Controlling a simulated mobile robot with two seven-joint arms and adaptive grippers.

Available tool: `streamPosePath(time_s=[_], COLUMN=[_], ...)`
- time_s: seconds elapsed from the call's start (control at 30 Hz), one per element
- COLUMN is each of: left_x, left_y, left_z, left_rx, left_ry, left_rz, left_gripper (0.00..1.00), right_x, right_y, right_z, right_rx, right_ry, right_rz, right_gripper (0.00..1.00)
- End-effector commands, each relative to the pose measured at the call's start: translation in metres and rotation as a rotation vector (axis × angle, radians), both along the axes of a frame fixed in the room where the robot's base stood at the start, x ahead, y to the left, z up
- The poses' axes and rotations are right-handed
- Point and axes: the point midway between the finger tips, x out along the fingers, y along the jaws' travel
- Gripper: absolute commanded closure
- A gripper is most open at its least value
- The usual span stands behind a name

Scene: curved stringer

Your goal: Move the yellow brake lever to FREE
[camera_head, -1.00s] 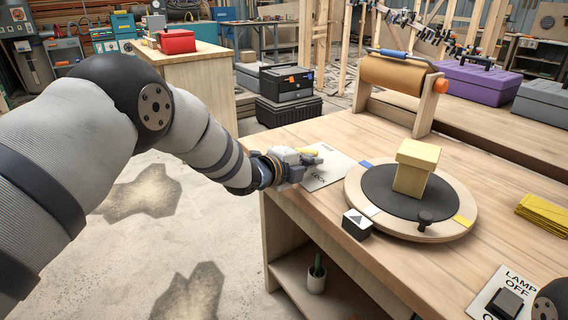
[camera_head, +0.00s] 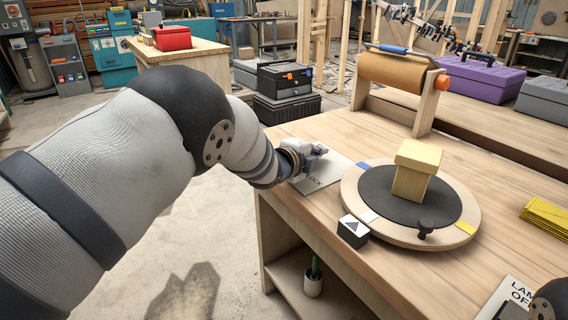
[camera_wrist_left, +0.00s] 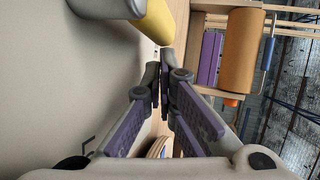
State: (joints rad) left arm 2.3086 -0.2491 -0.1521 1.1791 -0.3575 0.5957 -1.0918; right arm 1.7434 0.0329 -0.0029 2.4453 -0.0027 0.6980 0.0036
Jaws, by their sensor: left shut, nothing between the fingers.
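The brake lever's pale plate (camera_head: 336,167) lies on the left end of the workbench, with LOCK lettered near its front edge. In the head view my left gripper (camera_head: 318,150) is over the plate and hides the lever. In the left wrist view the yellow lever (camera_wrist_left: 156,22) shows at the top, beside a grey part. My left gripper (camera_wrist_left: 164,62) is shut and empty there, its fingertips just below the yellow end; I cannot tell whether they touch it. The FREE marking is not readable. My right gripper is not in view.
A round turntable (camera_head: 352,198) with a yellow block (camera_head: 414,172) stands right of the plate. A black box with an arrow (camera_head: 353,231) sits at the bench's front edge. A brown roll (camera_head: 393,73) on a wooden stand is behind. Bare bench lies between plate and roll.

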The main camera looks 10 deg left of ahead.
Motion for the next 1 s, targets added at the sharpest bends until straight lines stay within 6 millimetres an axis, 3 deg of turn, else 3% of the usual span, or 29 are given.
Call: streamPosePath(time_s=[0.8,1.0], left_x=[0.000,-0.022], left_y=[0.001,0.008], left_z=[0.000,0.008], left_rx=[0.000,0.003], left_ry=[0.000,0.001], left_rz=[-0.002,-0.002], left_gripper=[1.00,1.00], right_x=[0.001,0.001], right_y=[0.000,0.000], right_z=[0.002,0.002], right_rx=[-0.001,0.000], right_ry=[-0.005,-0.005], right_rz=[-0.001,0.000], right_gripper=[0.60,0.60])
